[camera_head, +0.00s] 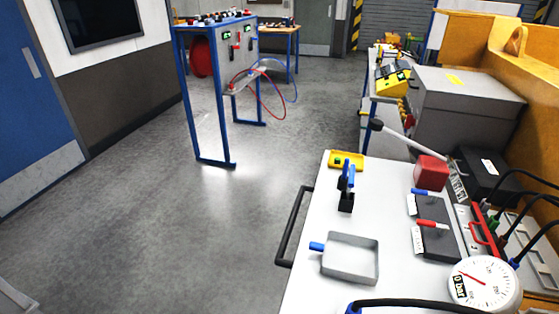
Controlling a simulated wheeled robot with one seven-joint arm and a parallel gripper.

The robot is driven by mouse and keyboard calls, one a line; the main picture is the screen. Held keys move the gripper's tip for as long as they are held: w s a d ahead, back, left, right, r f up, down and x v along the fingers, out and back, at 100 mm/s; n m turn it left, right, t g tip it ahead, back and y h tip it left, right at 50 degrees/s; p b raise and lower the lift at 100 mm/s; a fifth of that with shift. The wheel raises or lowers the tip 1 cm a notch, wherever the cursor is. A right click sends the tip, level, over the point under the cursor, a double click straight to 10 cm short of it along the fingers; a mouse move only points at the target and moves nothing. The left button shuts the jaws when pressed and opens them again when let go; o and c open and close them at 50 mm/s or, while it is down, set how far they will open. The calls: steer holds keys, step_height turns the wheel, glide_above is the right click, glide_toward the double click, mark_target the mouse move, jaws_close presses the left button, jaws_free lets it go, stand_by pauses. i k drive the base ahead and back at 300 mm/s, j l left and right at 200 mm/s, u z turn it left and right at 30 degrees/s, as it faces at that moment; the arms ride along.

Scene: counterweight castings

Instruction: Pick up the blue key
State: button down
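A small upright blue piece (348,176), which looks like the blue key, stands in or against a small black block (346,203) near the far left end of the light worktop (308,284). It is too small for me to make out its exact shape, and I cannot tell how deep it sits in the block. My gripper is not in view.
Around it are a yellow tray (346,160), a grey open frame (351,280) with a blue knob, a red cube (431,173), dark valve blocks (436,243) and a round gauge (485,285). A black rail (291,232) lines the left edge. Open floor (180,230) lies left.

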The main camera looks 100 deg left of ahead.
mark_target(351, 182)
steer(key=u, duration=1.85)
